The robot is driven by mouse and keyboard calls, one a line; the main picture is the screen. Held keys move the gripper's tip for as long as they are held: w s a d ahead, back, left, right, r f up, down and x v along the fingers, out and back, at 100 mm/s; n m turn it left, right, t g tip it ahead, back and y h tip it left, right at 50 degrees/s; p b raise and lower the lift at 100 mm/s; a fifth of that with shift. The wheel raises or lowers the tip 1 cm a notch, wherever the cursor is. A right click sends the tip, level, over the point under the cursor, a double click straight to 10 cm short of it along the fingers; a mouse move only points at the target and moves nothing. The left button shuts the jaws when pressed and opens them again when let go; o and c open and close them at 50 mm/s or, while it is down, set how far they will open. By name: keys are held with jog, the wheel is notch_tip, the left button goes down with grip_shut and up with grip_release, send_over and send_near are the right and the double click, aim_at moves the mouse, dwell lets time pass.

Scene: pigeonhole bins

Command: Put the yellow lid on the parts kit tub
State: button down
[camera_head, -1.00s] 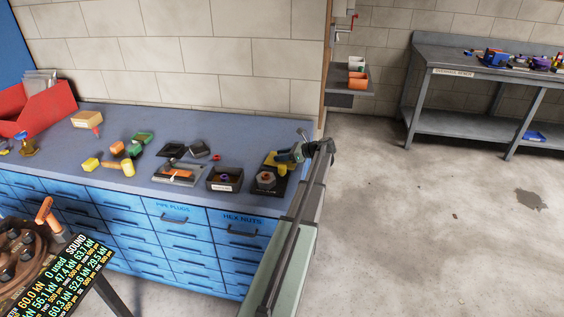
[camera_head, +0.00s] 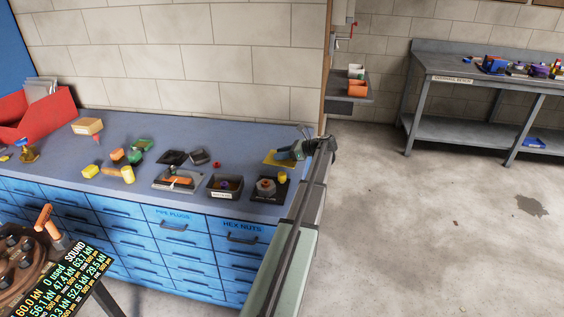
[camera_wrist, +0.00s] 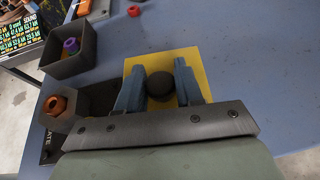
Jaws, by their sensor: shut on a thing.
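The yellow lid (camera_head: 275,158) is a flat square plate with a round black knob (camera_wrist: 160,84). It is at the right end of the blue bench top and also shows in the wrist view (camera_wrist: 207,75). My gripper (camera_wrist: 160,80) is shut on the knob, one blue finger on each side. In the head view my gripper (camera_head: 287,153) covers the lid's right part. The lid seems held a little above the bench; the gap is not clear. A dark open tub (camera_head: 225,195) with a front label, likely the parts kit tub, stands left of the lid with a purple part inside (camera_wrist: 71,45).
A black plate (camera_head: 268,195) with a grey hex block and a yellow piece lies between tub and lid.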

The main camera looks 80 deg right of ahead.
notch_tip(320, 180, up, 4)
jog(key=shift+r, duration=0.1)
jog(key=shift+w+r, duration=0.2)
jog(key=shift+r, duration=0.1)
jog(key=w+a+r+n+y, duration=0.1)
jog(key=w+a+r, duration=0.15)
jog(key=w, duration=0.65)
jog(key=w+a+r, duration=0.1)
jog(key=w+a, duration=0.3)
jog(key=a, duration=0.4)
jog(key=w+a+r+n+y, duration=0.1)
jog(key=w+a, duration=0.4)
jog(key=a, duration=0.3)
jog(key=shift+r, duration=0.15)
jog(key=shift+a, duration=0.1)
jog(key=shift+f, duration=3.9)
